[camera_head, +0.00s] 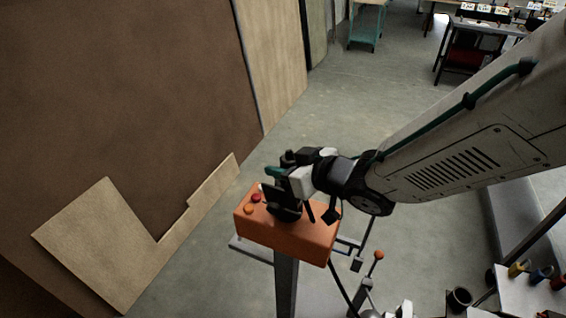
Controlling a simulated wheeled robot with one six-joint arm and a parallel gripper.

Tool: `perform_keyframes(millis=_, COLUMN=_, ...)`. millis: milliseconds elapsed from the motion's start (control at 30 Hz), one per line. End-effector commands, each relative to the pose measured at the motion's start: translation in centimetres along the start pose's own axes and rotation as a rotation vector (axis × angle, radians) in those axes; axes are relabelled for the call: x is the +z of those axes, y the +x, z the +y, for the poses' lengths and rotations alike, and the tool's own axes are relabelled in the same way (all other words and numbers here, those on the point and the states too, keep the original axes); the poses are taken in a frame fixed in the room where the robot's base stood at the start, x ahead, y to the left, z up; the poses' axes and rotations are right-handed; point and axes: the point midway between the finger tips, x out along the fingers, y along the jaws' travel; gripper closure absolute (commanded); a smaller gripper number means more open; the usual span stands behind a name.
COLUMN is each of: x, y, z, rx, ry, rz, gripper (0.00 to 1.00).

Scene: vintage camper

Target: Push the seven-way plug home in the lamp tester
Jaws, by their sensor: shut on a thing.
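The lamp tester (305,237) is an orange box on a grey post, with red and orange round lamps on the left of its top. My gripper (285,207) points down over the middle of its top. It is shut on what seems to be the seven-way plug, a dark shape mostly hidden by the black fingers. The socket is hidden beneath them. I cannot tell how deep the plug sits or whether it touches the tester. A dark cable hangs below the box's right end.
A brown panel with pale wood edging (100,245) stands close on the left. A lever with an orange knob (378,255) is right of the post. A white shelf with cups (530,290) is at the lower right. Open grey floor lies behind the tester.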

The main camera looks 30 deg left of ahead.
Motion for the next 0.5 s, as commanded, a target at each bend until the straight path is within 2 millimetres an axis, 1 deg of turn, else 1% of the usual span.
perform_keyframes(millis=233, x=0.1, y=0.0, z=0.0, rx=0.0, ry=-0.001, rz=0.0, gripper=0.94)
perform_keyframes(millis=500, x=-0.8, y=-0.3, z=0.0, rx=0.0, ry=-0.002, rz=0.001, gripper=0.94)
